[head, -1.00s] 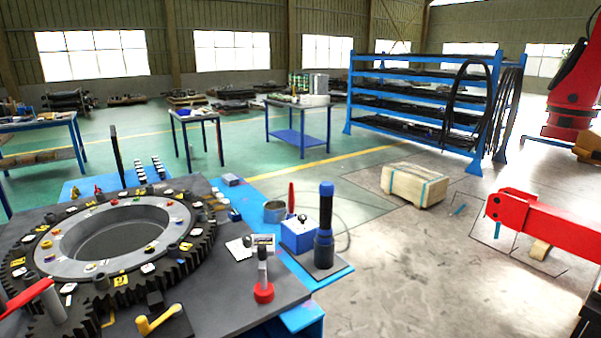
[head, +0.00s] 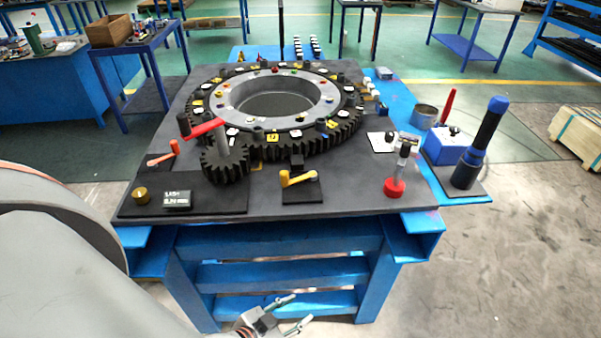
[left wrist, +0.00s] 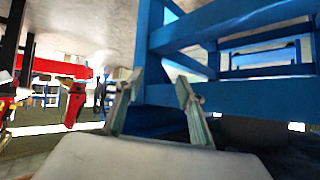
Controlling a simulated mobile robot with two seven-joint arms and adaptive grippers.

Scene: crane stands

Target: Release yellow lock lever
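The yellow lock lever (head: 297,178) sits on a small black plate near the front edge of the dark tabletop (head: 350,190). Its handle points right from an upright pivot. My left gripper (head: 299,308) is low in front of the blue bench, well below and apart from the lever. In the left wrist view its two fingers (left wrist: 158,88) are spread with nothing between them, facing the blue bench frame (left wrist: 235,30). The lever cannot be seen in that view. My right gripper is not in view.
An orange lever (head: 163,157) is to the left. A red-based stand (head: 395,187) and a black-blue cylinder (head: 480,145) are on the right.

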